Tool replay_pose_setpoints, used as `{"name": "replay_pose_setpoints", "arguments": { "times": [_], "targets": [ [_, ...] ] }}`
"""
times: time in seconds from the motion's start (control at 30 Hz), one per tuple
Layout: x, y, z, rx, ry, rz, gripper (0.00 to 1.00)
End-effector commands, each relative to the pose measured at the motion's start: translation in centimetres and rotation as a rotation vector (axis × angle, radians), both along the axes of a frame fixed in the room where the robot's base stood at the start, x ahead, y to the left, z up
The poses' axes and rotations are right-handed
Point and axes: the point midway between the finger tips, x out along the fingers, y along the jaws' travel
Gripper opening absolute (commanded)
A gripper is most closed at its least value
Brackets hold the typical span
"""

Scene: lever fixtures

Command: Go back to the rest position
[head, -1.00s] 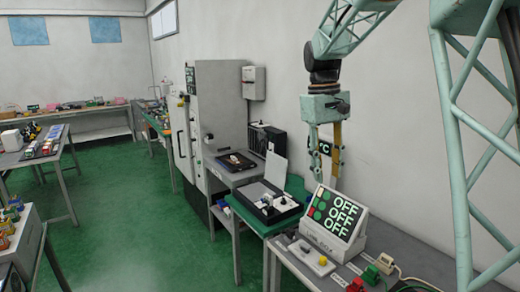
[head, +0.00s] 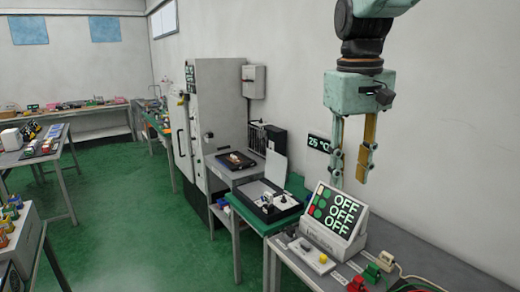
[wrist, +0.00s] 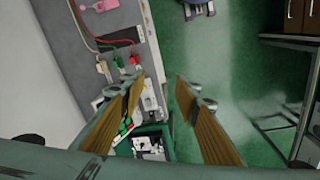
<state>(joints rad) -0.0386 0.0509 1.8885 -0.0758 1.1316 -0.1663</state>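My gripper (head: 349,178) hangs fingers-down in the head view, above and behind the display box with OFF signs (head: 336,217). Its two fingers are apart and nothing shows between them. In the wrist view my gripper (wrist: 162,82) also shows spread fingers with brown inner pads, one over the bench edge and one over the green floor. The OFF display box stands on the grey bench (head: 415,258), and it shows three OFF lines with red and green marks beside them. My gripper touches nothing that I can see.
Red and green lever fixtures (head: 372,273) with cables sit at the front of the bench. A green-topped table with a black tray (head: 268,203) stands behind it, then a grey cabinet (head: 216,120). A wall display reads 25 °C (head: 319,143). The green floor (head: 130,220) at left is open.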

Motion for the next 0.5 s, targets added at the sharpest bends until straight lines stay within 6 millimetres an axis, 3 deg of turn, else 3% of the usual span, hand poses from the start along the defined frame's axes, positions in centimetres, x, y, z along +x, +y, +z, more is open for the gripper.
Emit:
{"name": "replay_pose_setpoints", "arguments": {
  "times": [0.5],
  "targets": [
    [-8.9, -0.2, 0.5, 0.027, -0.076, -0.058, 0.30]
  ]
}}
